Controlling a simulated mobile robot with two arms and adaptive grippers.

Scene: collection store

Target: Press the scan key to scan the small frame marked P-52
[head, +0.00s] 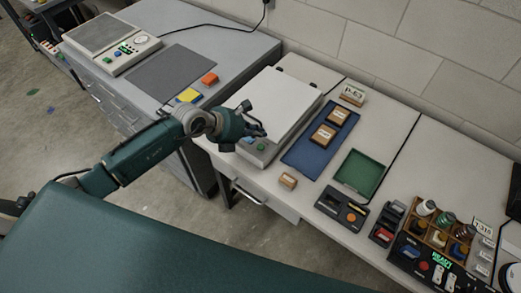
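A flatbed scanner (284,98) with a large pale top stands on the white bench. Its front panel has a green key (261,146) and a blue key beside it. My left gripper (262,131) hangs over the scanner's front edge, close to these keys. Whether it touches one, and whether its fingers are shut, I cannot tell. Two small brown frames (322,136) with pale labels lie on a blue mat (296,154). Their labels are too small to read, so I cannot pick out P-52. My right gripper is out of view.
A small wooden block (288,180) lies before the blue mat. A labelled block (352,95) stands behind it. A green tray (359,173), a dark device (342,207) and a bottle rack (438,227) are to the right. A grey cabinet (216,50) with another panel is left.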

